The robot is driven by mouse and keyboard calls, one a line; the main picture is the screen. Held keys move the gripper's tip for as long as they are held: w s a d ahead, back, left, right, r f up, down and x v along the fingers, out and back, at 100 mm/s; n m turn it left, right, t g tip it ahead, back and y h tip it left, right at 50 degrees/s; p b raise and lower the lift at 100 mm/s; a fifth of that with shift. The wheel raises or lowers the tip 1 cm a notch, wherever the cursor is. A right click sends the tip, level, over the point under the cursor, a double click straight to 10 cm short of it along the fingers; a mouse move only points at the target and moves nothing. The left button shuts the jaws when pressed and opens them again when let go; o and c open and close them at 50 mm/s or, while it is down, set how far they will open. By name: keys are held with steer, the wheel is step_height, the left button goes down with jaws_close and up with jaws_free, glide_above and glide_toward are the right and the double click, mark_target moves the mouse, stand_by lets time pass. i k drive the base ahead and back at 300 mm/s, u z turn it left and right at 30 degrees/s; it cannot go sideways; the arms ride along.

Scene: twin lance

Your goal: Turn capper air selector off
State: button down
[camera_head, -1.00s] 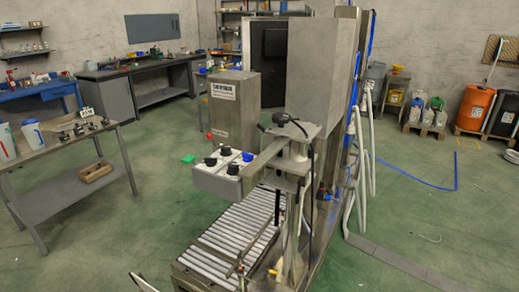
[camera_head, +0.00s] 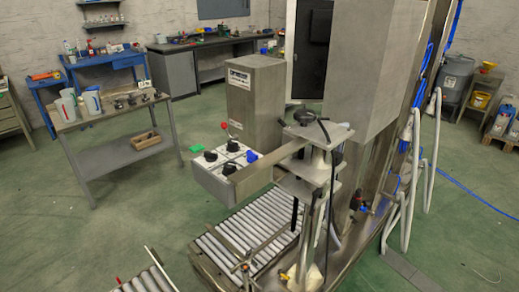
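A grey control box (camera_head: 213,184) stands near the middle of the head view, above a roller conveyor. Its light top panel carries several black knobs, one of them at the front (camera_head: 229,168), and a blue knob (camera_head: 251,156) at the right. A red ball (camera_head: 224,126) on a thin stem shows just behind the box. Which knob is the capper air selector, and where each one points, is too small to tell. A metal bar and the capping stand (camera_head: 318,132) adjoin the box on its right. My gripper is not in view.
The roller conveyor (camera_head: 246,236) runs below the box; another roller section (camera_head: 148,282) lies at the bottom left. A worktable (camera_head: 105,162) stands left. Green floor is open between table and conveyor.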

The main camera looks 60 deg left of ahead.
mark_target(252, 157)
steer(key=z, duration=0.05)
steer(key=i, duration=1.5)
steer(key=u, duration=3.85)
